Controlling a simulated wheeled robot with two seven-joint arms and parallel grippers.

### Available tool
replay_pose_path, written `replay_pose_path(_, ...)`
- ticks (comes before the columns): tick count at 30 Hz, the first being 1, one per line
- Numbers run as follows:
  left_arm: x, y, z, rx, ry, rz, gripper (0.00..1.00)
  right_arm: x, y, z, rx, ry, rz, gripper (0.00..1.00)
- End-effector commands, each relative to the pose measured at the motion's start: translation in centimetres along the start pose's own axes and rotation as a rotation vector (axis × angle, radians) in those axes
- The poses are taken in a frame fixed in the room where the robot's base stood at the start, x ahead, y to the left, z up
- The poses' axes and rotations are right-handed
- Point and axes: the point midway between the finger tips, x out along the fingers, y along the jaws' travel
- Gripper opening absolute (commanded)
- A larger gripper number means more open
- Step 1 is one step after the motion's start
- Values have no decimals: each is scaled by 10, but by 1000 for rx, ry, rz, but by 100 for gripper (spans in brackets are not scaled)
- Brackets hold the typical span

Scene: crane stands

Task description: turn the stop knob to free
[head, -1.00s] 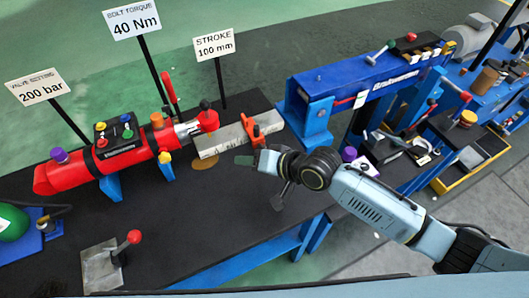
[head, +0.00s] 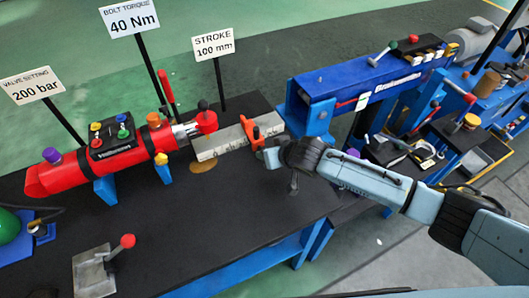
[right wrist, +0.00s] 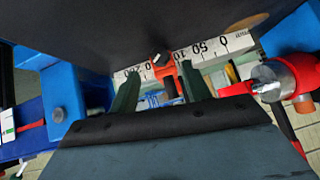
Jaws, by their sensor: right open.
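An orange-red stop (head: 252,132) sits on a pale scale bar (head: 222,140) in the head view. In the right wrist view the stop (right wrist: 163,70) has a small dark knob (right wrist: 160,58) on it, and the scale (right wrist: 205,49) shows printed numbers. My right gripper (head: 268,156) is close to the stop on its near right side. In the right wrist view its two dark fingers (right wrist: 160,88) are apart, with the stop showing beyond the gap between them. They look empty. I cannot tell whether a finger touches the stop. My left gripper is not in view.
A red cylinder (head: 85,165) on blue supports lies left of the scale. A blue beam (head: 375,78) stands right of it. A red-knobbed lever (head: 127,241) stands at the front left. Signs on posts include STROKE 100 mm (head: 213,45). The black bench top (head: 215,215) is mostly clear in front.

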Motion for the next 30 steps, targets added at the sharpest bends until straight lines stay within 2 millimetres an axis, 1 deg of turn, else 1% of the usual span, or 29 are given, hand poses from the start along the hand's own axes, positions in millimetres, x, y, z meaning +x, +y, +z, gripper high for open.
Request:
replay_pose_path(1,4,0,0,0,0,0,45,10,-1,0,0,0,0,48)
replay_pose_path(3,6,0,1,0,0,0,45,20,0,0,1,0,0,48)
replay_pose_path(9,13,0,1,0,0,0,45,42,0,0,1,0,-1,48)
replay_pose_path(15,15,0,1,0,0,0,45,50,-1,0,1,0,-1,48)
replay_pose_path(24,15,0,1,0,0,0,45,51,0,0,1,0,-1,48)
replay_pose_path(30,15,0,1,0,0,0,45,51,0,0,1,0,-1,22)
